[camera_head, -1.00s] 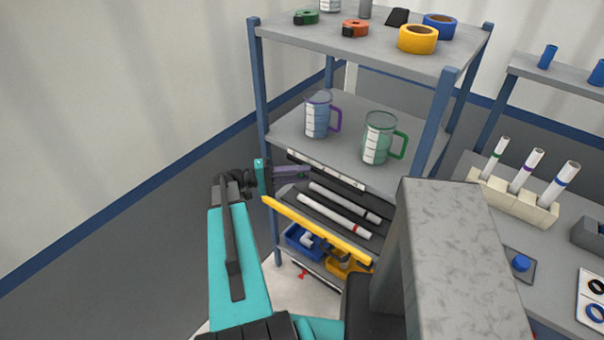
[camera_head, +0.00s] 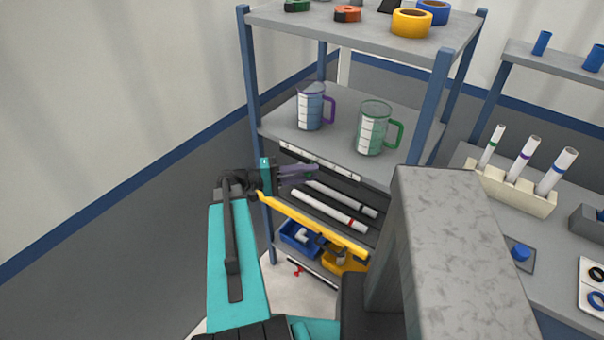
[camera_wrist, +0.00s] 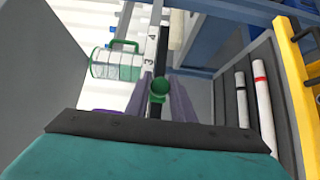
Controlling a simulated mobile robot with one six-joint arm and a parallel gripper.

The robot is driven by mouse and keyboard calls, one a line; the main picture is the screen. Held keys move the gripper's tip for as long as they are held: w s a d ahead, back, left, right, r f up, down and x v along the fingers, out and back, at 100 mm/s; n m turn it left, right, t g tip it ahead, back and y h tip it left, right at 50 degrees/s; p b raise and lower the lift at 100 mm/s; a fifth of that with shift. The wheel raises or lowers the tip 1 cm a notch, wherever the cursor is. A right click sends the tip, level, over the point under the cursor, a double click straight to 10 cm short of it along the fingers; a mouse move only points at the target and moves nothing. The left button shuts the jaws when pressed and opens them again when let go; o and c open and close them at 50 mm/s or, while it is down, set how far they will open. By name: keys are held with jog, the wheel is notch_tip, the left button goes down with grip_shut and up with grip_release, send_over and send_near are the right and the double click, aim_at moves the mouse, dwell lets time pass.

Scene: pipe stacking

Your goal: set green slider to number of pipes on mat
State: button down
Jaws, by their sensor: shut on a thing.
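The green slider (camera_wrist: 160,88) sits on a numbered scale strip (camera_wrist: 150,58) along the shelf edge, just past the visible numbers 3 and 4 in the wrist view. My gripper (camera_wrist: 161,100) is shut on it, with purple fingers either side. In the head view my gripper (camera_head: 314,171) is at the scale strip (camera_head: 322,163), and the slider is hidden. On the dark mat (camera_head: 352,187) below lie two white pipes, one with a black band (camera_head: 340,197) and one with a red band (camera_head: 325,209). Both pipes also show in the wrist view (camera_wrist: 241,98) (camera_wrist: 263,100).
A purple-handled jug (camera_head: 310,108) and a green-handled jug (camera_head: 372,128) stand on the shelf above the scale. A yellow bar (camera_head: 315,226) runs before the mat. Blue (camera_head: 291,240) and yellow bins (camera_head: 332,262) stand below. A blue post (camera_head: 250,80) is at left.

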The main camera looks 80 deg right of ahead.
jog(key=shift+s+a, duration=0.15)
jog(key=shift+s, duration=0.1)
jog(key=c, duration=1.5)
grip_release()
jog(key=shift+c, duration=0.2)
jog(key=shift+w, duration=0.1)
